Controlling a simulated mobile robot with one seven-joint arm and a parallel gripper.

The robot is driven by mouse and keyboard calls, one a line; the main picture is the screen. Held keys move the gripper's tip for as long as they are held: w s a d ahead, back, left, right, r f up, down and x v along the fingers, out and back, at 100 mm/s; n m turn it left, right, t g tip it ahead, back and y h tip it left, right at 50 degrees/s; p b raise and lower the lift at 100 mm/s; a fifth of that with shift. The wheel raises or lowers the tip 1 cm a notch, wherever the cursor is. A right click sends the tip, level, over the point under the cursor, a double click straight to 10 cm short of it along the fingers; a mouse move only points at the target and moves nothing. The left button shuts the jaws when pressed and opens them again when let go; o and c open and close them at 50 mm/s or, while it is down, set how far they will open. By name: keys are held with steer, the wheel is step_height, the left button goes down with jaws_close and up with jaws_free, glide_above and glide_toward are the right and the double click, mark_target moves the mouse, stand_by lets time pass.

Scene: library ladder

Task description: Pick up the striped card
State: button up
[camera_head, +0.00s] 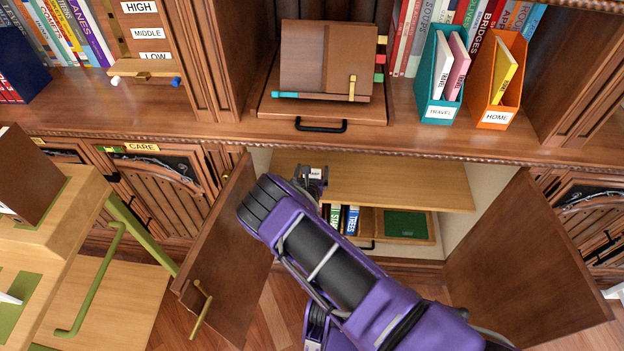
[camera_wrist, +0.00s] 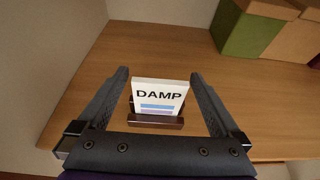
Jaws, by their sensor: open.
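The striped card (camera_wrist: 158,97) is white, with the word DAMP and blue and purple stripes. It stands upright in a small brown wooden holder (camera_wrist: 156,122) on the cupboard shelf, in the wrist view. My gripper (camera_wrist: 157,82) is open, with one finger on each side of the card and a gap on both sides. In the head view my gripper (camera_head: 312,180) reaches into the open cupboard at the left of the shelf (camera_head: 400,180). A small bit of the card (camera_head: 316,172) shows there, mostly hidden by the gripper.
The open left door (camera_head: 235,250) and right door (camera_head: 520,260) flank my arm. Green and tan boxes (camera_wrist: 250,32) stand at the back right of the shelf. Books (camera_head: 342,218) and a green-topped tray (camera_head: 405,224) are below. The shelf right of the card is clear.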

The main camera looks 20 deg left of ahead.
steer(key=shift+b+x, duration=0.3)
steer(key=shift+x, duration=1.05)
steer(key=c, duration=1.2)
steer(key=shift+c, duration=0.2)
